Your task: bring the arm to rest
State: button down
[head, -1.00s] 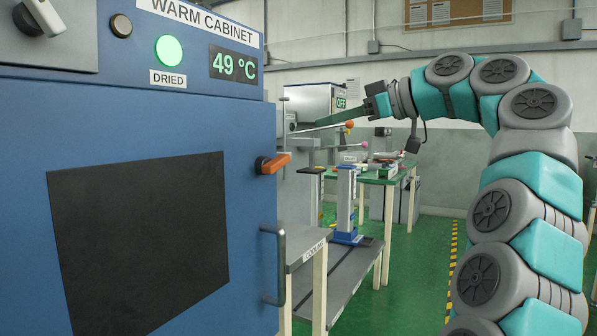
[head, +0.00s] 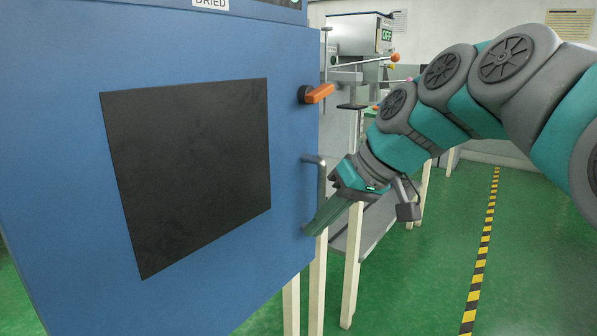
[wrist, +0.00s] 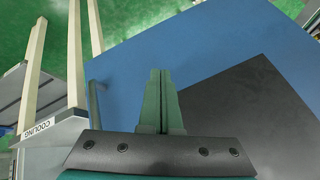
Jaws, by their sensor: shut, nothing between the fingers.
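My gripper (head: 309,231) is shut and empty, its green fingers pressed together. In the head view it points down and left, in front of the right edge of the blue cabinet door (head: 60,180). The fingertips appear close to the lower end of the door's grey handle (head: 321,185); I cannot tell whether they touch it. In the wrist view the closed fingers (wrist: 161,75) lie over the blue door, with the handle (wrist: 95,110) to their left and apart from them. My arm is bent and reaches in from the right.
The cabinet's orange latch (head: 318,94) sits above the handle. A cooling table, with its label (wrist: 40,127), stands beside the cabinet. Behind it is a machine (head: 355,45) marked OFF. Green floor with a striped line (head: 482,245) is clear at the right.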

jog(key=s+d+f+m+g+h, duration=0.1)
jog(key=s+d+f, duration=0.3)
jog(key=s+f, duration=0.4)
jog(key=s+d+f+m+g+h, duration=0.2)
jog(key=s+d+f+h, duration=0.1)
jog(key=s+f, duration=0.6)
jog(key=s+d+f+m+g+h, duration=0.1)
jog(key=s+d+f, duration=0.3)
jog(key=s+f, duration=0.4)
jog(key=shift+s+d+f+m+g+h, duration=0.25)
jog(key=shift+s+m+h, duration=0.2)
jog(key=shift+m+h, duration=0.3)
